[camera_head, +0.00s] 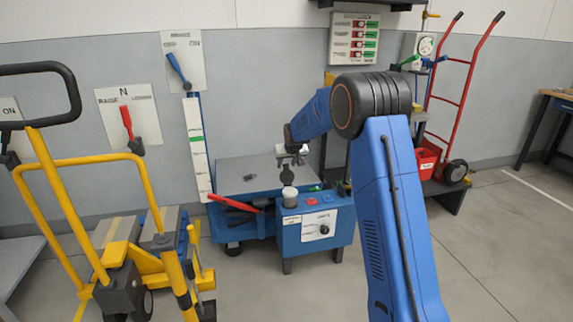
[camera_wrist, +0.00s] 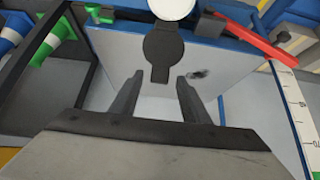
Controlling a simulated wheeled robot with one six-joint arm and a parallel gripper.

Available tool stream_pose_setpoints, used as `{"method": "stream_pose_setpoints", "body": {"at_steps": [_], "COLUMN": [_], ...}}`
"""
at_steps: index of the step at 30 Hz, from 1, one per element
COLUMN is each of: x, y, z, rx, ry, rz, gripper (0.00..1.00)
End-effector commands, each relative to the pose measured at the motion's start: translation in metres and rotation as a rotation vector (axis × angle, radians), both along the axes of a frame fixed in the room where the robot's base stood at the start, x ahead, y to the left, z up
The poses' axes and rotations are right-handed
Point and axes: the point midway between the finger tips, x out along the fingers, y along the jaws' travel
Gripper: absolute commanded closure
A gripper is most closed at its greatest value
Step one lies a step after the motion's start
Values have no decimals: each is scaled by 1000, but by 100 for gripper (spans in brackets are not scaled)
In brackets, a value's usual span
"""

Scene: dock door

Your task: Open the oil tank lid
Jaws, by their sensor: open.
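A black round lid with a straight tab (camera_head: 287,174) shows on the far side of a short white cylindrical tank neck (camera_head: 290,198), on the blue machine. In the wrist view the lid (camera_wrist: 163,44) lies beside the round white top (camera_wrist: 172,8) and does not cover it; its exact tilt is unclear. My gripper (camera_head: 293,158) is above the machine's grey top, close to the tab. In the wrist view its two fingers (camera_wrist: 159,78) are apart, with the tab's end visible between their tips. I cannot tell whether they touch it.
A red lever (camera_head: 233,203) sticks out left of the neck. A yellow pallet jack (camera_head: 75,165) is at left, a red hand truck (camera_head: 467,90) at right. Floor at front right is clear.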

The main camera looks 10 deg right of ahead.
Motion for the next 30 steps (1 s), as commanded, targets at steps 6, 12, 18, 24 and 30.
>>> {"method": "stream_pose_setpoints", "body": {"at_steps": [6,12,18,24,30], "x": [-13,-36,-59,-82,-98], "y": [0,0,0,0,1], "z": [18,48,80,110,131], "rx": [0,0,0,0,1], "ry": [-1,-2,-3,-3,-3], "rz": [0,0,0,0,1], "gripper": [58,58,58,58,58]}}
